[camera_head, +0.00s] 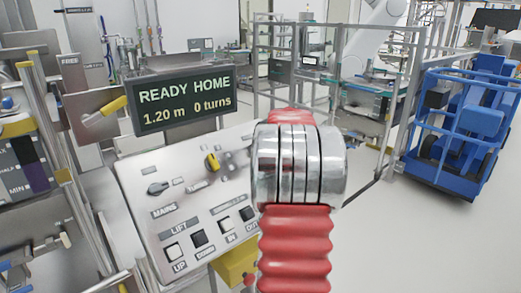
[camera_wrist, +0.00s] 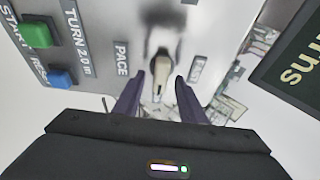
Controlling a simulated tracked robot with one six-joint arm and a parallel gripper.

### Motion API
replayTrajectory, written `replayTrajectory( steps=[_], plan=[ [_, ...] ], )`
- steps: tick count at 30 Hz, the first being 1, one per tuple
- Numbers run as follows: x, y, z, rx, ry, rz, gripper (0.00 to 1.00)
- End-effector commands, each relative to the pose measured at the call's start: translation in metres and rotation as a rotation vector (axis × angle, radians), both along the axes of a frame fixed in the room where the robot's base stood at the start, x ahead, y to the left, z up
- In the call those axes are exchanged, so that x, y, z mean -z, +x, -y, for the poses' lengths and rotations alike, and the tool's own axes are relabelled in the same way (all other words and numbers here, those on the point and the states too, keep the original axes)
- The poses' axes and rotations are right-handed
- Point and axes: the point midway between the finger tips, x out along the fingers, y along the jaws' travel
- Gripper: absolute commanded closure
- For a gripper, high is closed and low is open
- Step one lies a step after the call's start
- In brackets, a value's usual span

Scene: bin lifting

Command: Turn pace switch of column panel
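In the wrist view the pace switch (camera_wrist: 161,70) is a small pale lever knob on the grey column panel (camera_wrist: 210,22), beside the label PACE. My gripper (camera_wrist: 160,97) is open, with one dark purple finger on each side of the knob. Small gaps show between the knob and both fingers; I cannot tell how deep the fingers reach. In the head view the sloped column panel (camera_head: 150,215) is partly covered by my red and silver arm, which hides the pace switch and my gripper.
The panel also carries a mains knob (camera_head: 157,188), a yellow turns knob (camera_head: 212,162) and several lift buttons. A green START button (camera_wrist: 36,35) and blue button (camera_wrist: 62,78) sit left of the switch. A display (camera_head: 185,103) reads READY HOME; a blue cart (camera_head: 465,125) stands right.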

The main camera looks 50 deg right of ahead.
Motion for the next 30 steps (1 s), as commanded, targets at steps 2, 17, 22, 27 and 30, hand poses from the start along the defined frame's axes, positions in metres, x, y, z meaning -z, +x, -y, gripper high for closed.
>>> replayTrajectory(
  steps=[2,17,22,27,30],
  plan=[
    [-0.006,-0.005,-0.003,0.001,-0.002,0.001,0.62],
    [-0.046,-0.048,-0.033,0.002,-0.001,0.002,0.62],
    [-0.061,-0.063,-0.044,0.0,-0.002,0.001,0.62],
    [-0.073,-0.076,-0.054,0.001,0.0,0.001,0.62],
    [-0.078,-0.081,-0.057,0.001,-0.001,0.001,0.62]
  ],
)
